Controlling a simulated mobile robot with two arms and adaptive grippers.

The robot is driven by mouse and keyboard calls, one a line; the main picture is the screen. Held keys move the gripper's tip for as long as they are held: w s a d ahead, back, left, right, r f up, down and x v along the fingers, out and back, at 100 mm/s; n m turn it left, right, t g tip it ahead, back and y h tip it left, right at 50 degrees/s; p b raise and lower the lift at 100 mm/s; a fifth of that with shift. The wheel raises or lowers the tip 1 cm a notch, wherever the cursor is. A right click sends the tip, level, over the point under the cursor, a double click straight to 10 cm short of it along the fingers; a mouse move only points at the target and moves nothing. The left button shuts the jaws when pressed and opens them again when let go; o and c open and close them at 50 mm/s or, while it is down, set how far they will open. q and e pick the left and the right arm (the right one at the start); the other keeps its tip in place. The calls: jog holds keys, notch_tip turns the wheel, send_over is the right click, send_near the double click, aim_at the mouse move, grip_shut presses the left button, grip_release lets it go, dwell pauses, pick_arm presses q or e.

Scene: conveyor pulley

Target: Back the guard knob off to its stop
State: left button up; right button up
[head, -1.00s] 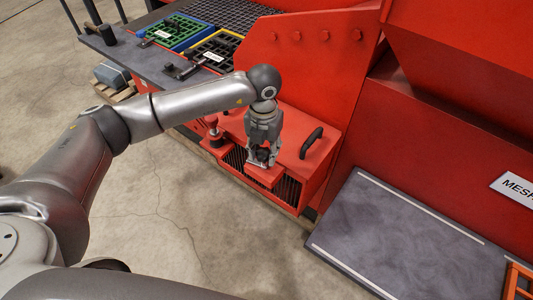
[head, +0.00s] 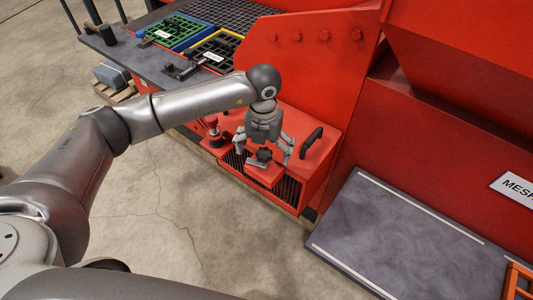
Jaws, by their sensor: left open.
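The guard knob (head: 264,155) is a small black lobed knob on a red block at the front of the red guard box (head: 308,165). A light plate (head: 256,164) shows beside its base. My left gripper (head: 264,157) is open, its fingers spread on either side of the knob and apart from it. The gripper hangs above the knob, pointing down. My right gripper is not in view.
A black handle (head: 311,142) stands on the box top, right of the gripper. A red knob-like post (head: 214,135) stands to the left. A tall red side panel (head: 300,55) rises behind.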

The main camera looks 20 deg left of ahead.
aim_at(264, 152)
pick_arm(q)
jog(key=shift+r+p, duration=1.85)
jog(key=shift+r, duration=1.7)
